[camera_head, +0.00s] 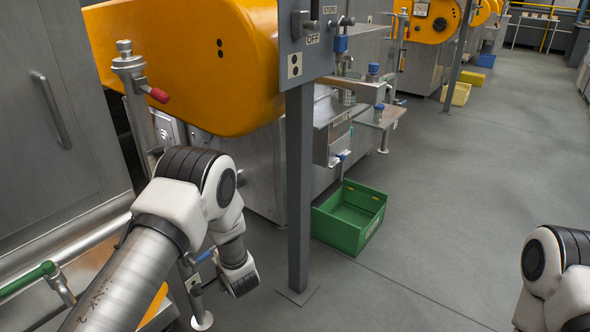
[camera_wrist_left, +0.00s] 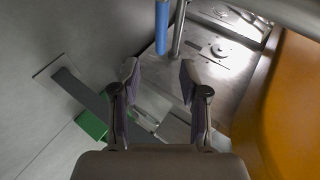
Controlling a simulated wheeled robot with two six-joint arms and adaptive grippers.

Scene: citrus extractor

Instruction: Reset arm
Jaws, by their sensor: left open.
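My left arm reaches in from the lower left in the head view, bent at its black-banded elbow, with its wrist end (camera_head: 238,275) low beside the grey post. A blue rod (camera_wrist_left: 162,25) and a metal rod stand just beyond the fingertips. Only a link of my right arm shows at the lower right of the head view; its gripper is out of frame.
A grey post (camera_head: 299,190) with a switch panel (camera_head: 307,40) stands right of my left arm. An orange machine housing (camera_head: 190,65) and a red-tipped lever (camera_head: 158,95) are behind it. A green bin (camera_head: 335,232) sits on the floor. The floor to the right is clear.

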